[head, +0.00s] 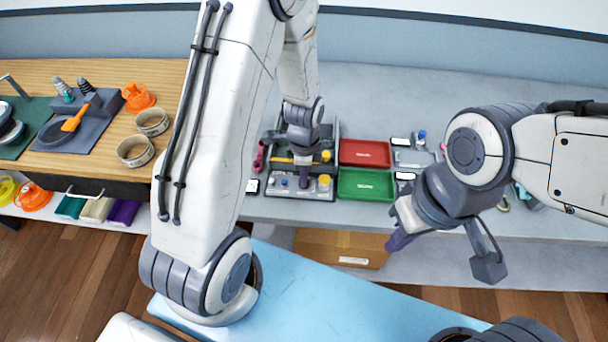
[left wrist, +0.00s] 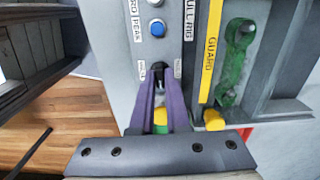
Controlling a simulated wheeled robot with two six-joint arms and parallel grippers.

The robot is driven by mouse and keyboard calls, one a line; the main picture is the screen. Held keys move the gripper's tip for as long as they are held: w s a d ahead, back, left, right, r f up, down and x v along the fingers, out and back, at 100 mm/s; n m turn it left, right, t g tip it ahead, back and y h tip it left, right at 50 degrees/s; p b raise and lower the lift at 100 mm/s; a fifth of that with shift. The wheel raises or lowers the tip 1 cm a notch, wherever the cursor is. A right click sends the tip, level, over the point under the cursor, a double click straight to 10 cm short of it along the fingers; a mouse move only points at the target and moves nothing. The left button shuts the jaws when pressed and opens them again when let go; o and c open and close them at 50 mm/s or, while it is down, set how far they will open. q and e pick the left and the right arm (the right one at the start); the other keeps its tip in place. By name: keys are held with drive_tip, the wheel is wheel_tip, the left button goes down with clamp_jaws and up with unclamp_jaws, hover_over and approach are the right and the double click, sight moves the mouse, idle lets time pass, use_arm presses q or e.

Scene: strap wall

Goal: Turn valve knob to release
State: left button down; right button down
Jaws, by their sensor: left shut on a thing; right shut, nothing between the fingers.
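The grey rig panel (head: 285,189) lies on the bench in the head view, with a yellow knob (head: 324,181) on its right part. My left gripper (head: 303,181) points down onto its middle. In the left wrist view the purple fingers (left wrist: 160,84) are shut on a small dark valve knob (left wrist: 157,69), mostly hidden by them. Small labels flank it, too blurred to read. Something yellow and green (left wrist: 160,121) shows between the fingers nearer the palm. A blue button (left wrist: 157,28) sits above on the panel. My right gripper (head: 397,240) is shut and empty, off the bench's front edge.
A yellow guard strip (left wrist: 211,50) and a green link (left wrist: 236,60) are right of the fingers. Red (head: 365,153) and green (head: 365,186) trays stand right of the panel. A wooden table (head: 100,75) with rings and tools is at left.

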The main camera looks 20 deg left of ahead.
use_arm(q)
drive_tip(key=shift+m, duration=0.3)
drive_tip(key=c, duration=0.9)
unclamp_jaws()
drive_tip(key=shift+r, duration=0.15)
wheel_tip(320, 180, up, 10)
drive_tip(key=shift+r, duration=0.15)
drive_tip(key=shift+d, duration=0.1)
drive_tip(key=s+d+r+n, duration=0.4)
drive_tip(key=s+d, duration=0.2)
drive_tip(key=s, duration=0.3)
drive_tip(key=s+d+r+n+h, duration=0.1)
drive_tip(key=s+d+r+n, duration=0.2)
drive_tip(key=s, duration=0.6)
drive_tip(key=d+r, duration=0.2)
drive_tip(key=d, duration=0.1)
drive_tip(key=shift+s+d+n, duration=0.3)
drive_tip(key=shift+s+n, duration=0.1)
